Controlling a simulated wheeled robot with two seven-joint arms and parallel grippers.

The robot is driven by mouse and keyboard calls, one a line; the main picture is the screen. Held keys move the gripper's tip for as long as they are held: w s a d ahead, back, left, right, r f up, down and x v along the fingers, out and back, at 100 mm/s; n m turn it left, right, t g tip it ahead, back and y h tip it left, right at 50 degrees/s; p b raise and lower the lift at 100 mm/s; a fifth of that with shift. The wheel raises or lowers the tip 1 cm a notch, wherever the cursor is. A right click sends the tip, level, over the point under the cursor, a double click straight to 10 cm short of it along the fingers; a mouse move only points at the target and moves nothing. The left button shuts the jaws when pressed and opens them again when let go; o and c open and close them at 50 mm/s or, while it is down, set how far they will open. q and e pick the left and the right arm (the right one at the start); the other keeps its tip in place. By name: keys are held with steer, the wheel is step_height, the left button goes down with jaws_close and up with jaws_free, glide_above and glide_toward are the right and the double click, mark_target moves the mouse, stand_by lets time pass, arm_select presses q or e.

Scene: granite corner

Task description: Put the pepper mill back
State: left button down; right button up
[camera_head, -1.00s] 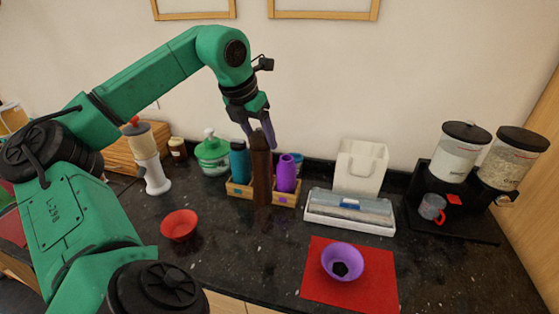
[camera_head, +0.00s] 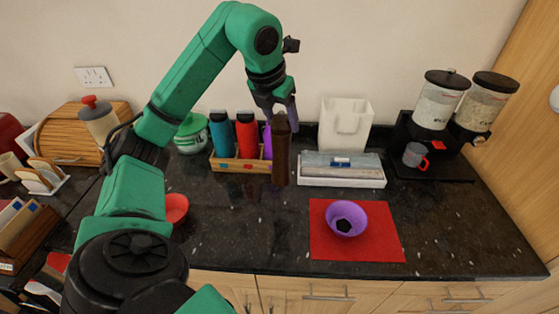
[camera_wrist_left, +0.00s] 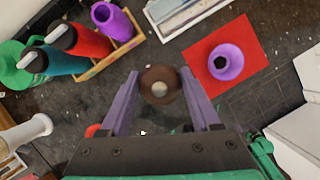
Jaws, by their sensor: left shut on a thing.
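The dark brown pepper mill (camera_head: 281,158) is upright in front of the right end of the bottle rack in the head view. My left gripper (camera_head: 282,112) is shut on its upper part from above. In the left wrist view the mill's round top (camera_wrist_left: 160,84) shows between the two purple fingers (camera_wrist_left: 160,100). I cannot tell whether its base touches the counter. My right gripper is in neither view.
The wooden rack (camera_head: 228,164) holds teal, red and purple bottles. A flat white box (camera_head: 340,182) lies to the right of the mill. A purple bowl (camera_head: 346,218) sits on a red mat (camera_head: 385,245). A red bowl (camera_head: 176,208) is at the left. The black counter between the bowls is clear.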

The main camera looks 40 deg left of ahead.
mark_target(280, 157)
arm_select(q)
step_height(280, 157, down, 6)
steer(key=shift+r+b, duration=0.25)
steer(key=shift+b, duration=0.1)
steer(key=f, duration=0.5)
steer(key=shift+s+a, duration=0.25)
steer(key=shift+a, duration=0.05)
steer(key=shift+w+d+f, duration=0.15)
steer(key=shift+w+f, duration=0.05)
steer(key=shift+f, duration=0.15)
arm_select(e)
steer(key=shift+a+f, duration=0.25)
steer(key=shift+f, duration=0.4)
arm_select(q)
steer(key=shift+f, duration=0.1)
steer(key=shift+c, duration=0.6)
jaws_free()
steer(key=shift+s, duration=0.15)
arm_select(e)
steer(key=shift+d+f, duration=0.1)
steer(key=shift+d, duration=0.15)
